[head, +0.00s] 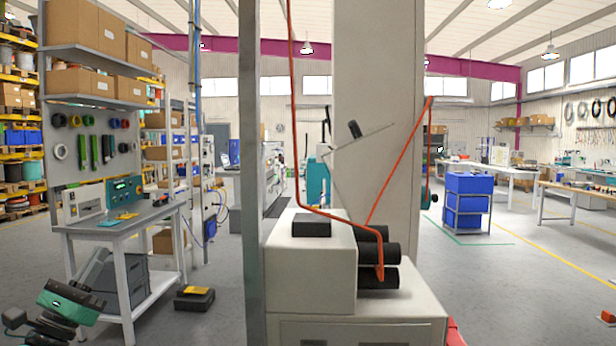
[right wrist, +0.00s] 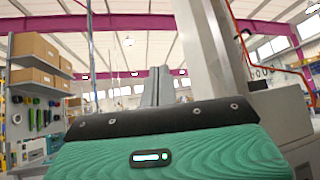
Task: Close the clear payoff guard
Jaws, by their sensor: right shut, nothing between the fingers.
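The clear payoff guard (head: 360,155) shows in the head view as a see-through pane with thin dark edges. It stands raised and tilted above the machine's black rollers, in front of a pale column, with a small dark handle (head: 354,129) near its upper edge. My right gripper (head: 101,256) is low at the left of the head view, well apart from the guard, beside the workbench. Its grey fingers (right wrist: 160,72) are together and empty in the right wrist view. I cannot make out the guard in that view. My left gripper is not in view.
The pale machine (head: 310,262) has black rollers (head: 372,252) and an orange cable (head: 292,130). A grey post (head: 250,180) stands between my right gripper and the machine. A workbench (head: 135,222) is at the left. Open floor lies at the right.

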